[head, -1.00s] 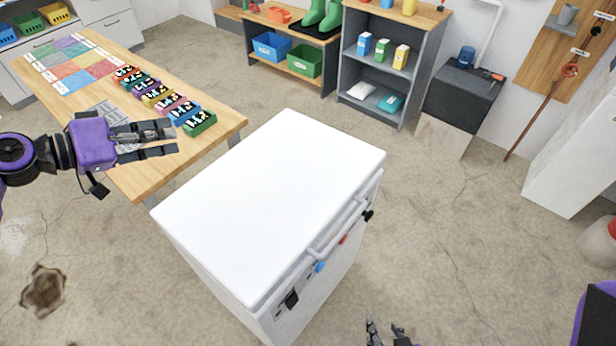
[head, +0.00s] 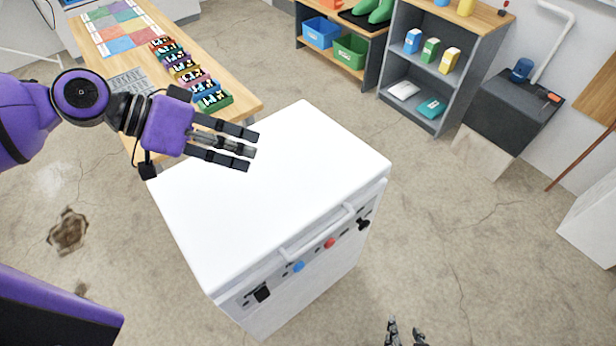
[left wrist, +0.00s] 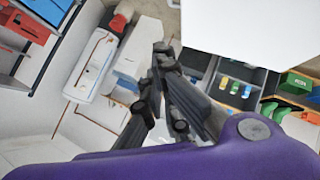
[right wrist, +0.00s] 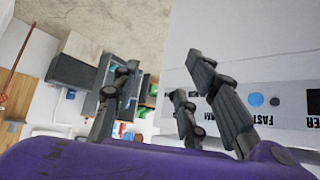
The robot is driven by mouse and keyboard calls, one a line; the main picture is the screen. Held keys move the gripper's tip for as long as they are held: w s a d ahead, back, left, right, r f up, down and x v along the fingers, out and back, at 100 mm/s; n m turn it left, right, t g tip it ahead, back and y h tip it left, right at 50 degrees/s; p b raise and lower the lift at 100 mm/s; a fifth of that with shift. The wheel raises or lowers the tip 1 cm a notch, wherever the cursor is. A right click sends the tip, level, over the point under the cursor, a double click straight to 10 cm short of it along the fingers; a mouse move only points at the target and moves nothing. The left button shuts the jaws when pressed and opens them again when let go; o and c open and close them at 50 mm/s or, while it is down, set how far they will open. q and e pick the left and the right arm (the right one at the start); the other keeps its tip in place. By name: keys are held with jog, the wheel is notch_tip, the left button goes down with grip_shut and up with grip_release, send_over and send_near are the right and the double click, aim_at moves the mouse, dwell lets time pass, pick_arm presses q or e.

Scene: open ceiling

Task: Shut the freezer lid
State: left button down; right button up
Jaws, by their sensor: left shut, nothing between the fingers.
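The white freezer (head: 330,275) stands in the middle of the head view. Its white lid (head: 285,185) lies across the top, and I see no clear gap between lid and body. A handle bar (head: 318,233) runs along the front. My left gripper (head: 253,148) is shut and empty, and appears over the lid's back left part in the head view; I cannot tell whether it touches. Its fingers (left wrist: 160,75) are close together in the left wrist view. My right gripper (head: 405,335) is open and empty at the bottom edge, in front of the freezer; its parted fingers also show in the right wrist view (right wrist: 160,90).
A wooden table (head: 215,75) with several coloured boxes stands behind and left of the freezer. A grey shelf (head: 437,125) and a dark cabinet (head: 510,105) stand at the back right. The floor right of the freezer is clear.

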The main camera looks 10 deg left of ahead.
pick_arm(q)
jog(key=s+f+b+x, duration=0.1)
jog(key=s+b+x, duration=0.1)
jog(key=x, duration=1)
jog(key=shift+a+f, duration=0.15)
jog(key=shift+f, duration=0.35)
pick_arm(e)
jog(key=shift+s+d+f, duration=0.15)
jog(key=shift+s+f, duration=0.75)
jog(key=shift+f, duration=0.3)
pick_arm(q)
jog(key=shift+s+f, duration=0.1)
